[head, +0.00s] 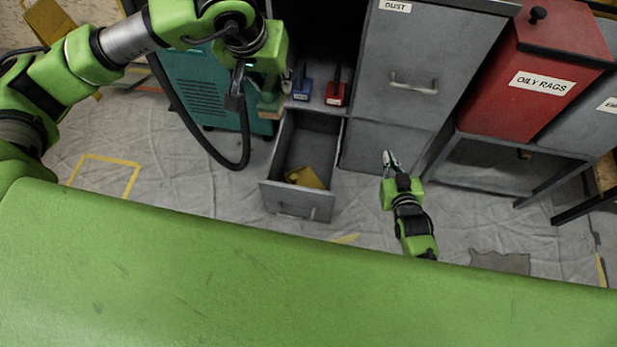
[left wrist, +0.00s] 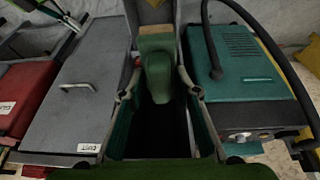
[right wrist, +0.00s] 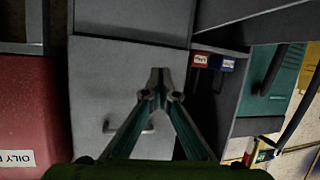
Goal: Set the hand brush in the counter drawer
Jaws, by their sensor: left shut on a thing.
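The hand brush has a green body and a tan part. It shows in the left wrist view (left wrist: 157,68) and partly in the head view (head: 270,104). My left gripper (head: 256,86) is shut on it, with one finger on each side in the left wrist view (left wrist: 157,82). The grey counter drawer (head: 297,204) is pulled open below. In the head view the brush appears near the drawer's back left corner, above it; the exact height is unclear. A yellow item (head: 305,178) lies inside the drawer. My right gripper (head: 389,160) is shut and empty, right of the drawer; its tips meet in the right wrist view (right wrist: 160,78).
A blue-labelled item (head: 302,88) and a red-labelled item (head: 335,93) stand on the shelf behind the drawer. A teal machine (head: 205,90) with a black hose is at left. A grey DUST cabinet (head: 410,60) and red OILY RAGS bin (head: 535,75) are at right.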

